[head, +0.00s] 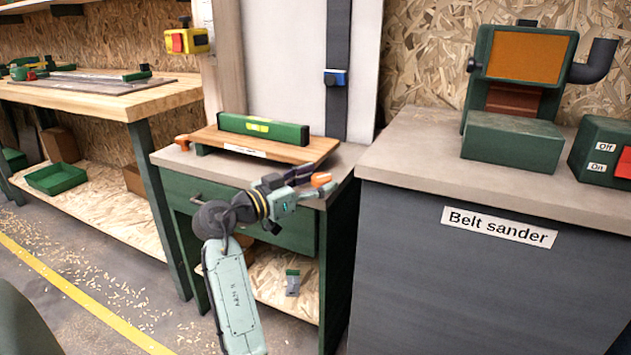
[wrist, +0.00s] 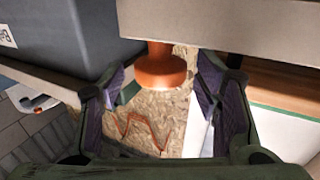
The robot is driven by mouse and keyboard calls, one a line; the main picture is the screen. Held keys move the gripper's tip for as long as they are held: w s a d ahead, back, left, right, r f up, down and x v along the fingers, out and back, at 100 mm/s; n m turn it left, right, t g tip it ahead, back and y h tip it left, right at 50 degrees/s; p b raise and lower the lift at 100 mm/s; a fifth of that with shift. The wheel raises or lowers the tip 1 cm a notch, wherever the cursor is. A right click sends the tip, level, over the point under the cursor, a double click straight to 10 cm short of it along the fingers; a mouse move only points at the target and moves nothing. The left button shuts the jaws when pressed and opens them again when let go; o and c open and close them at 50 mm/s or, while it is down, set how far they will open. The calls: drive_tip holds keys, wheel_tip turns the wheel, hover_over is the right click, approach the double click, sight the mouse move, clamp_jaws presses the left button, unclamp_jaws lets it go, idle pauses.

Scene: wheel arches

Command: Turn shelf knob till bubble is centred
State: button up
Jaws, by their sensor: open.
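A green spirit level (head: 264,129) lies on a wooden shelf board (head: 290,151) on the small bench. Its yellow-green vial (head: 258,126) faces me, but the bubble is too small to place. One orange knob (head: 321,180) is at the right front of the bench, and another orange piece (head: 182,141) is at the left end of the board. My gripper (head: 304,182) is open beside the right knob. In the wrist view, the knob (wrist: 163,68) lies between my spread fingers (wrist: 162,88), with visible gaps on both sides. I see no contact.
The grey belt sander cabinet (head: 450,255) stands close to the right of my gripper. The small bench's top edge (wrist: 215,22) is close to the fingers. A workbench (head: 110,100) stands at the left. Floor with shavings (head: 100,290) is open at the lower left.

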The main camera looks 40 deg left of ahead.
drive_tip(key=s+a, duration=0.2)
drive_tip(key=s, duration=1)
drive_tip(key=shift+a, duration=0.15)
drive_tip(key=shift+w, duration=0.1)
